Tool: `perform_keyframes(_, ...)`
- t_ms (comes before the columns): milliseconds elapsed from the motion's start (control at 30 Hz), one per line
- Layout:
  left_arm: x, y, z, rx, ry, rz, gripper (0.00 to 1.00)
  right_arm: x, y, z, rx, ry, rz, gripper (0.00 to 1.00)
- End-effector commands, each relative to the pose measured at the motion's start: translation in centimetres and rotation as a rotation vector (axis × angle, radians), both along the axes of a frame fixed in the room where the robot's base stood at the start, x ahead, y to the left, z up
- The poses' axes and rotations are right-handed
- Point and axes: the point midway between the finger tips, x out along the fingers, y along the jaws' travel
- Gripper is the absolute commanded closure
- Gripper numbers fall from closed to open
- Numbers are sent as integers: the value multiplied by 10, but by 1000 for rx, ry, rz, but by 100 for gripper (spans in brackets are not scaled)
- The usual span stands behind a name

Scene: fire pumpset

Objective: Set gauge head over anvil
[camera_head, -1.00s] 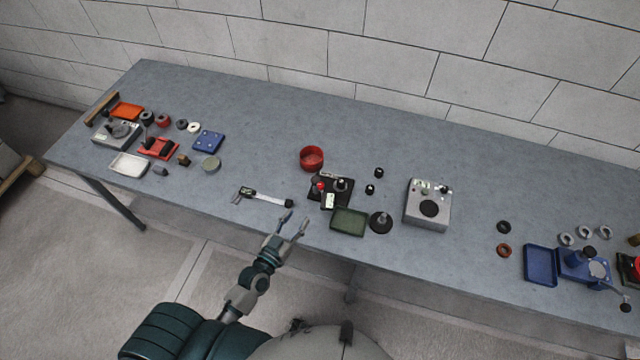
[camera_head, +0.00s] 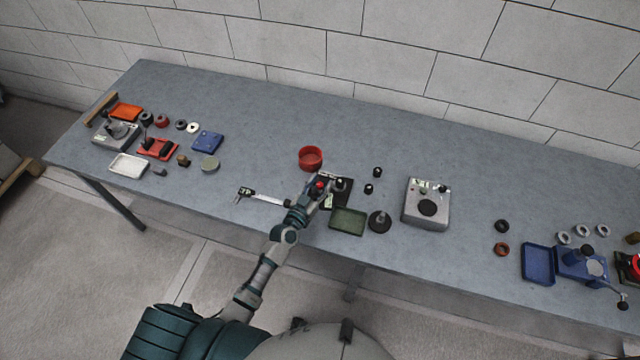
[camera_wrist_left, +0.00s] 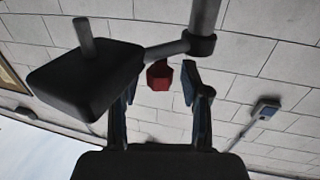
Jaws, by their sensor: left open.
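The gauge stand is a dark fixture (camera_head: 343,188) with a black base, a post and a red knob (camera_head: 319,185), in the middle of the bench. My left gripper (camera_head: 322,180) is open at its left side, with the red knob close to its fingers. In the left wrist view a red faceted part (camera_wrist_left: 160,76) shows between the two open fingers (camera_wrist_left: 160,90), with no clear contact. A dark block (camera_wrist_left: 85,75) and a rod joined to a post (camera_wrist_left: 203,25) appear above the fingers. I cannot make out the anvil. My right gripper is not in view.
A red bowl (camera_head: 311,157) stands behind the fixture. A green tray (camera_head: 348,221) and a round black stand (camera_head: 380,222) are in front. A caliper-like tool (camera_head: 262,197) lies left. A grey box (camera_head: 427,203) stands right. The bench between the bowl and the left group is clear.

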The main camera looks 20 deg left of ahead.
Motion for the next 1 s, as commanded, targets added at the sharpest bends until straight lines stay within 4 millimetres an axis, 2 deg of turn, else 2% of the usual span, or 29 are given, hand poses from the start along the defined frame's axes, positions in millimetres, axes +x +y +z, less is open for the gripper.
perform_keyframes(67,0,0,0,0,0,0,53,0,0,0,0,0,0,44)
perform_keyframes(267,0,0,0,0,0,0,100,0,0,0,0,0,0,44)
perform_keyframes(533,0,0,0,-1,1,7,100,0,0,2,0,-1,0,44)
perform_keyframes(1000,8,-5,4,-4,-1,222,100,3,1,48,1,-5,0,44)
